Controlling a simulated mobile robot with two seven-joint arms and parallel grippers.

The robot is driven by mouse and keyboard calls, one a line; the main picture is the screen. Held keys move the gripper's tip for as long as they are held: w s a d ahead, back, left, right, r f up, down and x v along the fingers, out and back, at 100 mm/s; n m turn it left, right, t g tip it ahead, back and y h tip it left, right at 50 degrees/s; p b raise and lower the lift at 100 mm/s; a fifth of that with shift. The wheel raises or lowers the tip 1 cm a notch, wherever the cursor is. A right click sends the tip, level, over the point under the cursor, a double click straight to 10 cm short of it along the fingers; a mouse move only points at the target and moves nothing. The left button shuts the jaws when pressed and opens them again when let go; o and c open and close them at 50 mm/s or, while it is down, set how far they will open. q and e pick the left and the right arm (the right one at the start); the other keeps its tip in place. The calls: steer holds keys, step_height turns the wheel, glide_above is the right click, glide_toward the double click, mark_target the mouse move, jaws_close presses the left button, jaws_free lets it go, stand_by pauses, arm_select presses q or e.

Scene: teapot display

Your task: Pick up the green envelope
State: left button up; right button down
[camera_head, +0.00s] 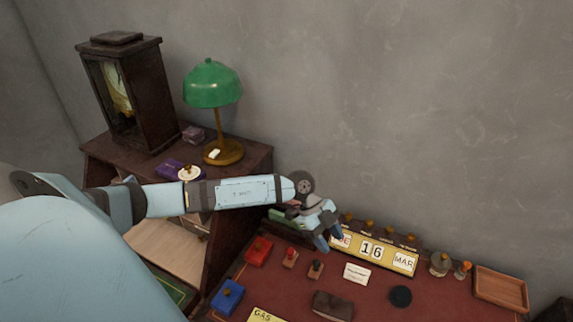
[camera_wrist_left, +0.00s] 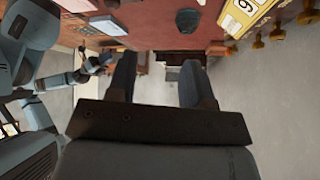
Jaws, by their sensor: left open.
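A small green flat thing (camera_head: 287,217) shows at the table's back left, partly covered by my left wrist; it may be the green envelope, but I cannot tell. My left gripper (camera_head: 326,238) is open and empty, above the back of the red table, just left of the calendar. In the left wrist view its two fingers (camera_wrist_left: 158,82) are spread with nothing between them. My right gripper (camera_wrist_left: 97,65) appears small at the left of that view; its jaws are too small to read.
The red table (camera_head: 268,288) holds a yellow calendar (camera_head: 372,250), red box (camera_head: 258,251), blue box (camera_head: 227,295), white card (camera_head: 357,273), black disc (camera_head: 401,296) and wooden tray (camera_head: 500,289). A green lamp (camera_head: 212,84) and clock (camera_head: 125,95) stand on the dark desk behind.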

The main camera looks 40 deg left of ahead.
arm_select(q)
steer(key=w+a+r+n+y, duration=0.2)
steer(key=a+y, duration=0.2)
steer(key=a, duration=0.5)
steer(key=w+a+r+n+y, duration=0.15)
steer(key=a+y, duration=0.25)
steer(key=a, duration=0.5)
glide_above(287, 224)
steer(key=shift+n, duration=0.45)
steer(key=f, duration=0.5)
steer(key=w+f, duration=0.1)
steer(key=f, duration=0.1)
steer(key=shift+d+f, duration=0.15)
steer(key=shift+d, duration=0.05)
steer(key=shift+a+f+p, duration=0.1)
steer(key=shift+f+p, duration=0.3)
steer(key=shift+f, duration=2.85)
jaws_close()
